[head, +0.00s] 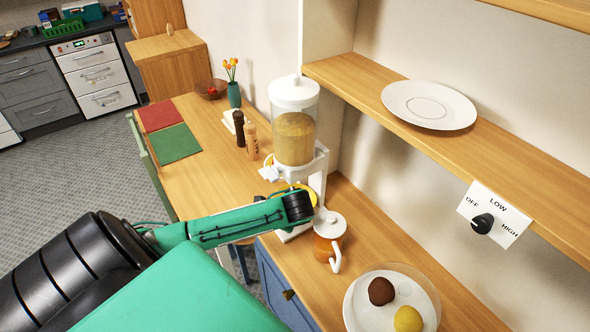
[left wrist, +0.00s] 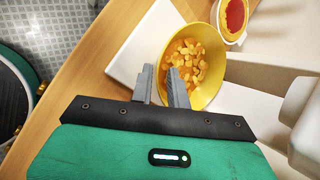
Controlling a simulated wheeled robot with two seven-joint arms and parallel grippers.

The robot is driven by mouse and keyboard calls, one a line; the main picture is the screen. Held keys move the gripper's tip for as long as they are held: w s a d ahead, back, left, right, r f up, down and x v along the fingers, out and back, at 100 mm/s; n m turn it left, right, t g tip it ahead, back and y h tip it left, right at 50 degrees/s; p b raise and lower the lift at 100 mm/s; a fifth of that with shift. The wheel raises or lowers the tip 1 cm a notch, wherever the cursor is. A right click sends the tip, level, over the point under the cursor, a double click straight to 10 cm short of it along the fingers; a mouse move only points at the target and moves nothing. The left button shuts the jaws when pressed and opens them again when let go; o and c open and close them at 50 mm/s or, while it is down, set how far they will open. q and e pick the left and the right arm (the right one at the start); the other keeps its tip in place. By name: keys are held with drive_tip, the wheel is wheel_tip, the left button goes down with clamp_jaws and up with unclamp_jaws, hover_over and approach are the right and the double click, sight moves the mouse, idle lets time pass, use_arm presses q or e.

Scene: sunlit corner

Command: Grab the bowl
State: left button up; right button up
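The yellow bowl (left wrist: 208,48) holds orange-yellow cereal pieces and stands on the white base (left wrist: 140,52) of the cereal dispenser. In the head view only part of the bowl (head: 311,192) shows behind my left gripper, below the dispenser (head: 295,130). My left gripper (left wrist: 161,72) is at the bowl's near-left edge. Its fingers are apart, one over the white base outside the bowl, the other over the bowl's inside, with the rim between them. I cannot tell whether they touch the rim. My right gripper is not in view.
An orange pot (head: 328,246) with a white lid stands close to the dispenser. A white plate (head: 366,308) with round items is on the front counter. Salt and pepper mills (head: 250,140) and a vase (head: 234,94) stand behind. A shelf (head: 540,180) hangs at right.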

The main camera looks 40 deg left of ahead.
use_arm(q)
drive_tip(key=shift+w+a+f+p, duration=0.3)
drive_tip(key=shift+f+p, duration=0.1)
drive_tip(key=shift+f, duration=0.2)
drive_tip(key=x, duration=0.1)
drive_tip(key=p+x, duration=0.1)
drive_tip(key=x, duration=0.1)
drive_tip(key=shift+w+d, duration=0.2)
drive_tip(key=shift+d, duration=0.1)
drive_tip(key=shift+w+a+f, duration=0.2)
drive_tip(key=shift+a+f, duration=0.1)
drive_tip(key=shift+f, duration=0.3)
clamp_jaws()
